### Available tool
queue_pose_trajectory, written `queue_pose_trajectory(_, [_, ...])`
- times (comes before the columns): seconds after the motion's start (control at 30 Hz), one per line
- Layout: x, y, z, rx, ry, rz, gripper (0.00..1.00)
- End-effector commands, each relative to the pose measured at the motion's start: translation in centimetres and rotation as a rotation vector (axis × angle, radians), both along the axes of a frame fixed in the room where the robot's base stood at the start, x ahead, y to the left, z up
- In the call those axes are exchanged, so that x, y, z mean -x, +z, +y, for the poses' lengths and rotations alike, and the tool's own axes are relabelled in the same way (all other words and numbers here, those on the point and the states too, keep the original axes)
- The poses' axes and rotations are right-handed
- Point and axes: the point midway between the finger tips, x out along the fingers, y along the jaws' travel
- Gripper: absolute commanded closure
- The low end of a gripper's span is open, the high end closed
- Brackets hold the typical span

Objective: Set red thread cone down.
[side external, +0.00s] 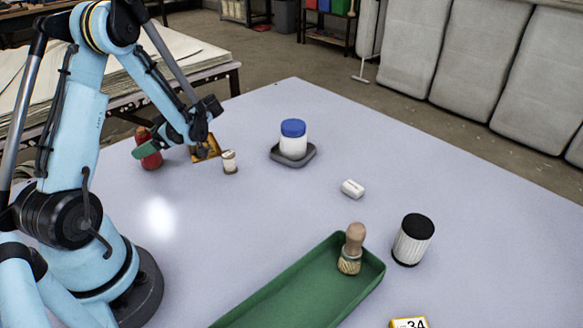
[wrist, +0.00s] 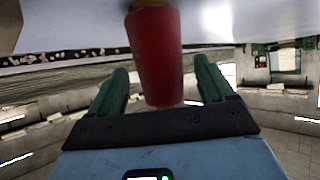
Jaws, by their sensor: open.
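The red thread cone (side external: 151,161) stands upright on the pale table at the left in the side view, partly covered by a green finger. In the wrist view my gripper (wrist: 163,74) is open, with visible gaps between the cone and both fingers.
A small cream spool (side external: 230,162) and a yellow-brown object (side external: 207,150) sit close right of my gripper. A blue-lidded white jar (side external: 293,137) stands on a grey base. A white block (side external: 352,188), black-topped ribbed cylinder (side external: 412,241), and green tray (side external: 300,292) holding a brush (side external: 352,247) lie farther right.

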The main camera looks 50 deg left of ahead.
Motion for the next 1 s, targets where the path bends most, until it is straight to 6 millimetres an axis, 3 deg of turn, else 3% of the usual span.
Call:
queue_pose_trajectory(0.3, [-4.0, 3.4, -3.7, 0.000, -0.003, -0.001, 0.18])
queue_pose_trajectory(0.63, [-5.7, 4.9, -5.5, 0.040, -0.045, 0.005, 0.18])
queue_pose_trajectory(0.77, [-6.5, 5.7, -6.7, 0.180, -0.215, 0.026, 0.18])
queue_pose_trajectory(1.0, [-8.4, 7.1, -11.7, 0.514, -0.756, 0.091, 0.18])
